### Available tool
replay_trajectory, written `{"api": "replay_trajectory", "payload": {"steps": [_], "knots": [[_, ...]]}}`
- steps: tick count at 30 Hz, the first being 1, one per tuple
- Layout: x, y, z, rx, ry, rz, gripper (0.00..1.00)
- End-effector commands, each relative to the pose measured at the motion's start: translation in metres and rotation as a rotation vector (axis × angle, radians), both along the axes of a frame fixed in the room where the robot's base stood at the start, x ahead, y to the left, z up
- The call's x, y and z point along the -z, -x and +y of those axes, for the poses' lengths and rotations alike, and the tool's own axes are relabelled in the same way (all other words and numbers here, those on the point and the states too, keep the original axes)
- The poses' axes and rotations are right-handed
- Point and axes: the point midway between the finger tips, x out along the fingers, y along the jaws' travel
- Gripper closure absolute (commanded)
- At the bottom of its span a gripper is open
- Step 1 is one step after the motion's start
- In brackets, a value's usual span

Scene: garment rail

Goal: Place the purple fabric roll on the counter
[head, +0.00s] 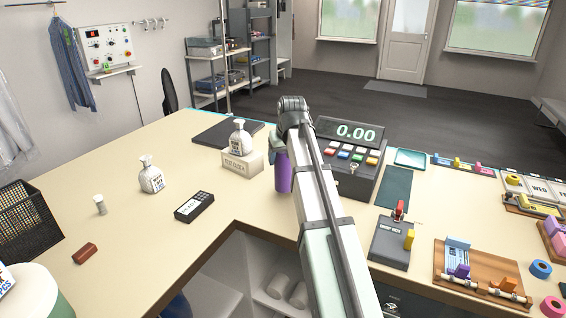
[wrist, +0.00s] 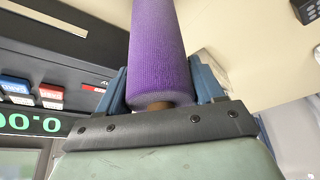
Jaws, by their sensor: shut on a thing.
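The purple fabric roll (head: 283,172) shows in the head view just left of my arm, in front of the cash register. It is upright, and its upper end is at my gripper. In the wrist view the roll (wrist: 158,50) stands between the two blue fingers of my gripper (wrist: 160,88), which are shut on it. My arm hides part of the roll and gripper in the head view. The counter (head: 140,215) is a beige L-shaped top below the roll. I cannot tell whether the roll's lower end touches it.
The cash register (head: 345,155) stands close to the right of the roll. A boxed white bottle (head: 240,150) stands to its left. Bare counter lies between the terminal and the roll.

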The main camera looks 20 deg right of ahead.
Motion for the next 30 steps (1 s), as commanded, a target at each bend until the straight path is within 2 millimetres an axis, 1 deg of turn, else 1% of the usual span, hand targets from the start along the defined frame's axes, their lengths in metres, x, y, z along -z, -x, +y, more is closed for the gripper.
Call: {"api": "replay_trajectory", "payload": {"steps": [1,5,17,18,25,30], "knots": [[0.008,0.001,0.0,0.0,0.0,0.001,0.76],[0.02,0.001,0.0,0.0,0.0,0.0,0.76],[0.024,0.0,0.0,0.0,0.0,0.0,0.76],[0.023,0.0,0.0,0.0,0.0,0.0,0.29],[0.023,0.0,0.0,0.0,0.0,0.0,0.08],[0.023,0.0,0.0,0.0,0.0,0.0,0.08]]}}
